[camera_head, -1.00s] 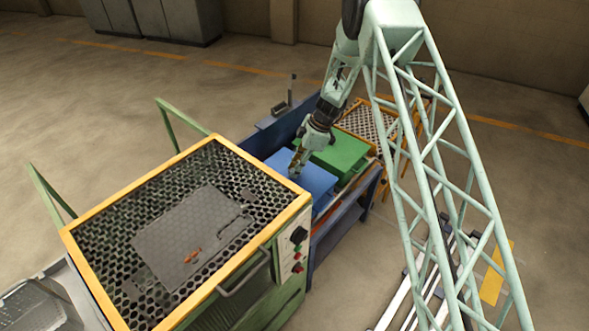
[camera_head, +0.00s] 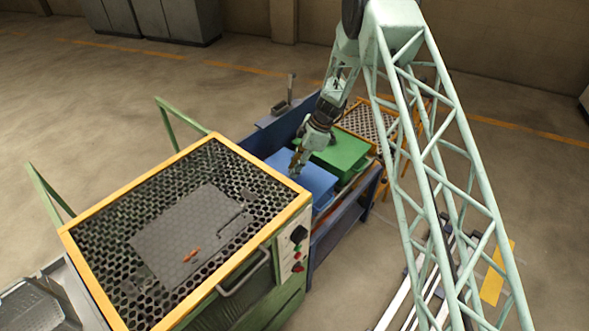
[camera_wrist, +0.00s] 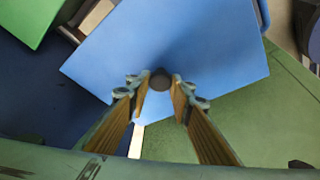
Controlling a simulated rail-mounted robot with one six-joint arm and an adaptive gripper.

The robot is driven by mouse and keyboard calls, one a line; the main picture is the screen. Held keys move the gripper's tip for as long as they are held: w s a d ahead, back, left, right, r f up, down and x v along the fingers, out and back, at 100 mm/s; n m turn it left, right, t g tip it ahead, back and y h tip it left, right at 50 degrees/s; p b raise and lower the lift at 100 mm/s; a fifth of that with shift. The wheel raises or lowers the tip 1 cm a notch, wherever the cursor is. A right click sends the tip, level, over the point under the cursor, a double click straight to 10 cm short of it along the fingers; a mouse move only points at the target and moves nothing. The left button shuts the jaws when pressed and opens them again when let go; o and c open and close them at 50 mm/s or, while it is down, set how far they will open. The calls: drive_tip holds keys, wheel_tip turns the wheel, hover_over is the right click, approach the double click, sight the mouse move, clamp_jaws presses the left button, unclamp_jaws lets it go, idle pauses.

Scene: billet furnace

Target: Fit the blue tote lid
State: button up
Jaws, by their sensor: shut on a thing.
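The blue tote lid (camera_head: 316,180) is a flat blue panel beside the green lidded tote (camera_head: 340,148) in the blue bench. In the wrist view the lid (camera_wrist: 190,45) fills the upper middle, with a dark round knob (camera_wrist: 159,78) near its lower edge. My gripper (camera_wrist: 157,86) has its two fingers on either side of this knob and is shut on it. In the head view my gripper (camera_head: 295,172) is at the lid's near-left part. The blue tote (camera_head: 325,201) shows only partly under the lid. I cannot tell whether the lid rests flush on it.
A green machine with an orange-framed mesh top (camera_head: 190,235) stands close on the left, with a control panel (camera_head: 293,250) and a handle. The blue bench's back wall (camera_head: 280,138) rises behind the totes. An orange-framed perforated rack (camera_head: 365,124) stands beyond the green tote.

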drive_tip(key=shift+f, duration=0.1)
idle(0.6)
drive_tip(key=o, duration=1.2)
drive_tip(key=shift+d, duration=0.1)
drive_tip(key=shift+v, duration=5.95)
